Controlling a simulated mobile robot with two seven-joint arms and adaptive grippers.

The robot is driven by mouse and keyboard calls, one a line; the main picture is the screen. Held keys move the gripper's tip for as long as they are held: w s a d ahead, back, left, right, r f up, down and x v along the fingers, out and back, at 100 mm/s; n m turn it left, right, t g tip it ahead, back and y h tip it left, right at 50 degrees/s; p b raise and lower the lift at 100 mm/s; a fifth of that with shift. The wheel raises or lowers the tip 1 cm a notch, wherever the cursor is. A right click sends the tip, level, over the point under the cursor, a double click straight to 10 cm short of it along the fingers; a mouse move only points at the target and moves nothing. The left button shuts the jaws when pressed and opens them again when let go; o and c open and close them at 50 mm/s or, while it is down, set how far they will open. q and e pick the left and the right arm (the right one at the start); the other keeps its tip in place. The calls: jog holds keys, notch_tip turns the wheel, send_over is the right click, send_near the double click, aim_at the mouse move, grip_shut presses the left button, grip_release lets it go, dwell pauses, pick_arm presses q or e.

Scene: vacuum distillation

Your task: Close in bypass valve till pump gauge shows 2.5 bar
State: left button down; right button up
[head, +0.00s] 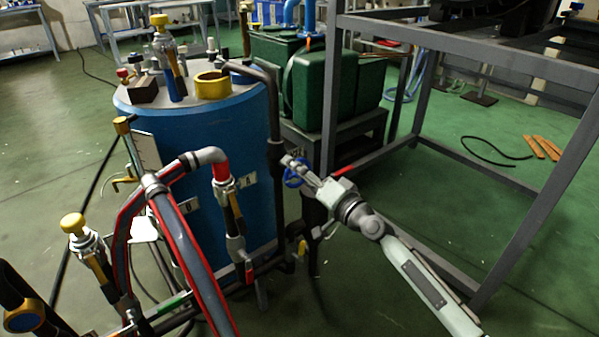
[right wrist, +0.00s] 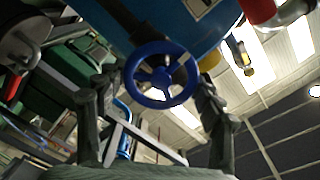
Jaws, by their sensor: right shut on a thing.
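The blue handwheel of a valve (head: 292,179) is on the dark pipework to the right of the blue tank (head: 205,140). My right gripper (head: 306,173) reaches it from the lower right and is shut on it. In the right wrist view the handwheel (right wrist: 161,75) stands between the two dark fingers, with its round rim and spokes facing the camera. The head view shows only part of the wheel, as the fingers cover some of it. I cannot make out a pump gauge with a readable dial. My left gripper is not in view.
A grey metal frame (head: 436,165) stands close to my right arm. Green machinery (head: 325,85) sits behind the valve. Red-striped hoses (head: 180,240) and brass-topped fittings (head: 74,224) crowd the left front. Green floor (head: 520,270) is open at the lower right.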

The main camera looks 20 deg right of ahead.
dwell(0.5)
jog(key=o, duration=1.2)
jog(key=v, duration=1.2)
